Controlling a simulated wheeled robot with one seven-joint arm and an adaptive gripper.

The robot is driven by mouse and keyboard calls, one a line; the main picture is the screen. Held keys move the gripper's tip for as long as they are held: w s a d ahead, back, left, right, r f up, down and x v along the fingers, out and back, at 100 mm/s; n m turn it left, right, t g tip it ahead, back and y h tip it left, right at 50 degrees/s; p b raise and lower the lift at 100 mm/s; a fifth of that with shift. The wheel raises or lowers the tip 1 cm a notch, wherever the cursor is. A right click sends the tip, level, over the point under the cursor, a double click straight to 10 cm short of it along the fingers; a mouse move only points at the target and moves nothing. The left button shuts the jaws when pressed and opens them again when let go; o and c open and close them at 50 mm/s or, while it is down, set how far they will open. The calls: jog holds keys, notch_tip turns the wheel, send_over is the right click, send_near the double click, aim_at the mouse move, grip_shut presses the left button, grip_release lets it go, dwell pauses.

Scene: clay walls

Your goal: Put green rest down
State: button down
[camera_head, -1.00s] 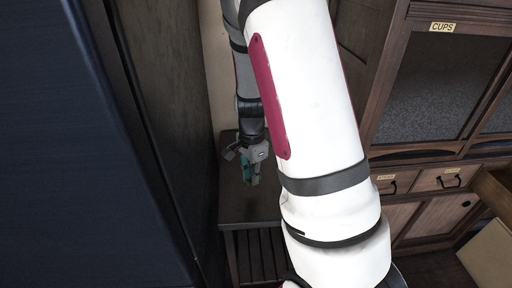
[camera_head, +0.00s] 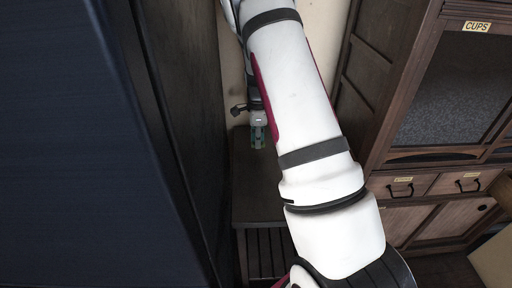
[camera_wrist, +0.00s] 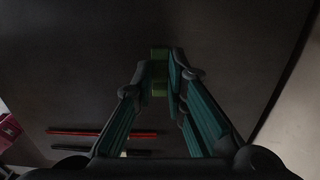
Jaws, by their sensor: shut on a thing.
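The green rest (camera_wrist: 159,86) is a small green block, seen in the wrist view between the fingertips of my gripper (camera_wrist: 158,76). My gripper is shut on it. In the head view my gripper (camera_head: 258,136) shows small beside my white arm, over the back end of a dark, narrow cabinet top (camera_head: 258,190). The rest is too small there to make out clearly. In the wrist view the dark top (camera_wrist: 80,50) lies beneath the fingers; I cannot tell whether the rest touches it.
A red stick (camera_wrist: 88,132) and a dark stick (camera_wrist: 138,153) lie on the dark surface, lower left in the wrist view. A tall dark blue panel (camera_head: 80,150) stands at left. A wooden cupboard labelled CUPS (camera_head: 476,26) stands at right. The cabinet top's front looks clear.

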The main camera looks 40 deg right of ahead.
aim_at(256, 152)
jog(key=shift+w+d+f, duration=0.1)
jog(key=shift+w, duration=0.55)
jog(key=shift+f+b, duration=0.5)
jog(key=shift+f, duration=1.2)
jog(key=shift+f, duration=0.15)
jog(key=c, duration=1.6)
grip_release()
notch_tip(256, 152, up, 12)
jog(key=p, duration=0.2)
jog(key=shift+p, duration=0.3)
